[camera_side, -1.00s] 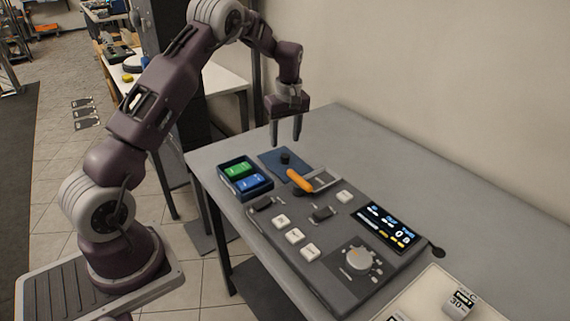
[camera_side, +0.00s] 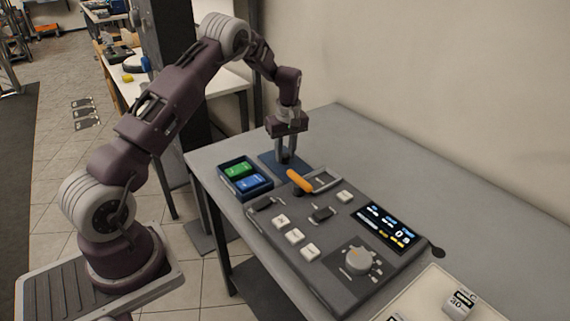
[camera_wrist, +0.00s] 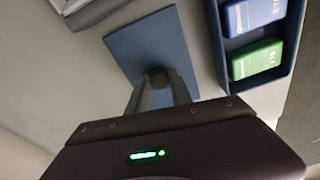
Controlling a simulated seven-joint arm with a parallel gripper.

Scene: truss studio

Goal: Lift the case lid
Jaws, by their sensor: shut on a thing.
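The case lid is a flat blue plate (camera_side: 267,163) with a dark round knob at its middle. It lies flat at the table's left part, behind the control panel. In the wrist view the lid (camera_wrist: 150,43) and its knob (camera_wrist: 159,77) are clear. My gripper (camera_side: 286,159) points down over the lid, and its fingers are shut on the knob. The fingers hide most of the knob in the side view. I see no gap under the lid; what lies beneath it is hidden.
A dark blue tray (camera_side: 229,187) with a green block (camera_side: 238,170) and a blue block (camera_side: 251,182) stands left of the lid. The control panel (camera_side: 290,262) with an orange-handled lever (camera_side: 299,181) is close in front. The table's back right is clear.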

